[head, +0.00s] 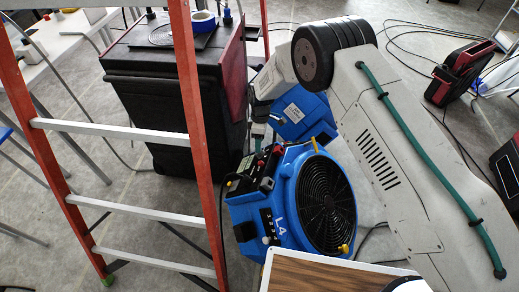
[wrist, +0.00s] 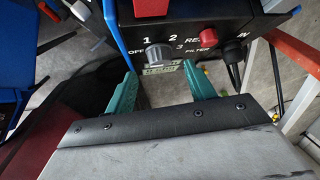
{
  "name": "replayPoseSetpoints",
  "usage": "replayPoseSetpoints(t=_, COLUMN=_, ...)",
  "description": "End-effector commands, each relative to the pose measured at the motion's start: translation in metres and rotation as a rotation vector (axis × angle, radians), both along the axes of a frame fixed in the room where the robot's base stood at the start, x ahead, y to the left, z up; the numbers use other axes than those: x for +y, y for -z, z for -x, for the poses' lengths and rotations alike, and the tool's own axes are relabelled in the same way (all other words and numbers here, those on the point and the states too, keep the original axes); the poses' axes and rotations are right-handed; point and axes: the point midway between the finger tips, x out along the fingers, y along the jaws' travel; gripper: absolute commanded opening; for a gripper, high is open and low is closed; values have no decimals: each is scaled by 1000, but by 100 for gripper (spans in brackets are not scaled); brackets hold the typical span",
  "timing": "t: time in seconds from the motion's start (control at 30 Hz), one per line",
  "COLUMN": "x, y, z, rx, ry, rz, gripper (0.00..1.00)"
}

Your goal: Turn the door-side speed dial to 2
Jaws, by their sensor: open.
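The speed dial (wrist: 157,55) is a grey knob on a black panel, seen in the wrist view. The marks OFF, 1, 2 and 3 surround it. I cannot tell which mark it points to. My gripper (wrist: 157,79) has green fingers spread apart, one on each side just below the dial, holding nothing. In the head view the blue fan machine (head: 278,234) marked L4 stands on the floor, its round black grille facing right. The dial is too small to make out there.
A red switch (wrist: 210,4) and a black cable plug (wrist: 232,53) are on the same panel, right of the dial. An orange stepladder (head: 195,110) stands close to the machine's left. A tall black cabinet (head: 165,85) is behind the ladder.

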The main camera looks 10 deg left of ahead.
Motion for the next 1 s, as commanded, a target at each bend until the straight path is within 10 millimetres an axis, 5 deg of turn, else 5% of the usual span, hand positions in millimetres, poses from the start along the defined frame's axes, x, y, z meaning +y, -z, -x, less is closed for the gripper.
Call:
replayPoseSetpoints(t=0.23, x=-1, y=35, z=7, rx=2, ry=1, rz=1, gripper=54)
replayPoseSetpoints(t=0.63, x=-1, y=44, z=9, rx=0, ry=1, rz=0, gripper=54)
replayPoseSetpoints(t=0.8, x=-1, y=43, z=9, rx=0, ry=1, rz=0, gripper=9)
replayPoseSetpoints(t=1.0, x=-1, y=43, z=9, rx=-4, ry=5, rz=1, gripper=10)
